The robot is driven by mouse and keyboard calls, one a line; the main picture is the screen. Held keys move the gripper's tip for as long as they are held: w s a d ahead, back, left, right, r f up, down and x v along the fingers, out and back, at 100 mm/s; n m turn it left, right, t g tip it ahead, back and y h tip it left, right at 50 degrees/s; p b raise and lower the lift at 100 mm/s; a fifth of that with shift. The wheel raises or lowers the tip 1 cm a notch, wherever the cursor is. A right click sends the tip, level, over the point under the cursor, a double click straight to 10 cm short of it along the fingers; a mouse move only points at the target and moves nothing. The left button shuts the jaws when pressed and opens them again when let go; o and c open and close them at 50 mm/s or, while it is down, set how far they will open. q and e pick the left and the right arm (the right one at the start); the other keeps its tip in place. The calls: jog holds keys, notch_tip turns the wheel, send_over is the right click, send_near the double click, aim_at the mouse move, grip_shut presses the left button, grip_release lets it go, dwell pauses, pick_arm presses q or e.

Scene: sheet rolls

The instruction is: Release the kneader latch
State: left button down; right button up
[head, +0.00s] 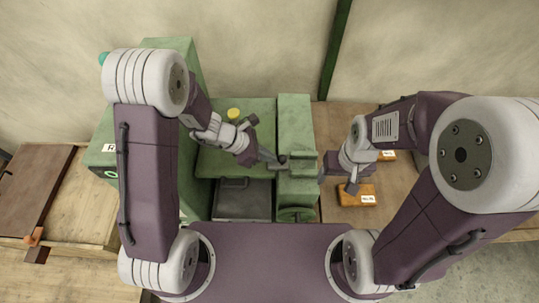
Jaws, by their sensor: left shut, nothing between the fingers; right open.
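The kneader appears to be the green machine (295,125) in the middle of the head view, with an upright green block on its right side. A small dark part (283,159) sticks out from the left side of that block; I cannot tell for sure that it is the latch. My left gripper (274,162) is shut and empty, its tips close beside this dark part; whether they touch is unclear. My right gripper (337,180) is open and empty, just right of the green block and above the wooden table.
Labelled orange-brown blocks (357,195) lie on the right table. A tall green cabinet (172,48) stands left; a brown board (35,190) lies further left.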

aim_at(283, 160)
pick_arm(q)
jog(key=shift+s, duration=0.1)
jog(key=shift+d+f, duration=0.1)
jog(key=shift+d, duration=0.2)
jog(key=d+b, duration=0.1)
jog(key=d, duration=0.2)
jog(key=shift+d, duration=0.5)
